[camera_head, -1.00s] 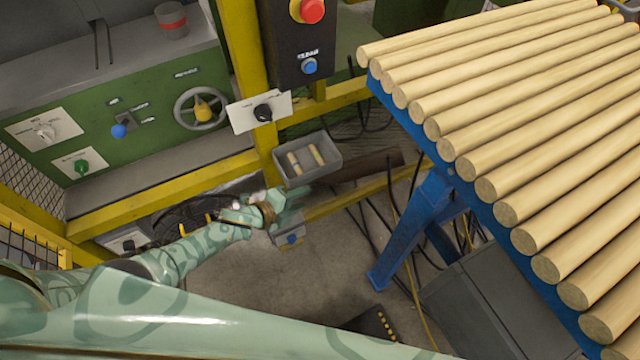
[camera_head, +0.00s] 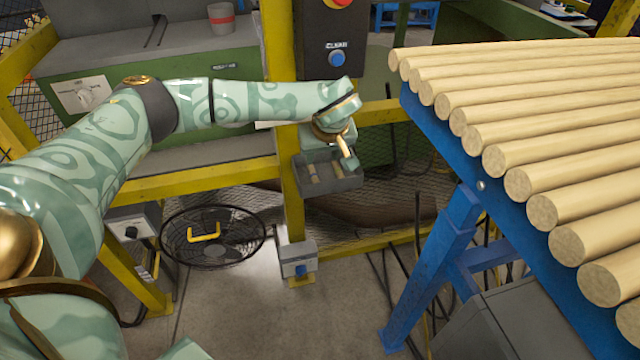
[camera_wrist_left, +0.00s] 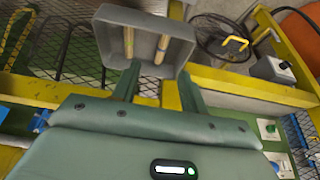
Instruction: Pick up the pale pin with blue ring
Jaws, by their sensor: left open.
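Two pale pins lie side by side in a grey bin (camera_head: 345,184), which also shows in the wrist view (camera_wrist_left: 107,45). One pin (camera_head: 312,173) is on the left in the head view and on the right in the wrist view (camera_wrist_left: 162,47). The other pin (camera_head: 336,170) is on the left in the wrist view (camera_wrist_left: 128,42). Ring colours are too small to tell. My left gripper (camera_head: 346,152) is open and empty, above and beside the bin's near edge; its fingers (camera_wrist_left: 158,84) point toward the bin. My right gripper is out of view.
A yellow post (camera_head: 283,100) with a black control box (camera_head: 330,40) stands beside the bin. A blue rack (camera_head: 470,165) of wooden rods (camera_head: 560,120) fills the right. A black fan (camera_head: 212,236) stands below left.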

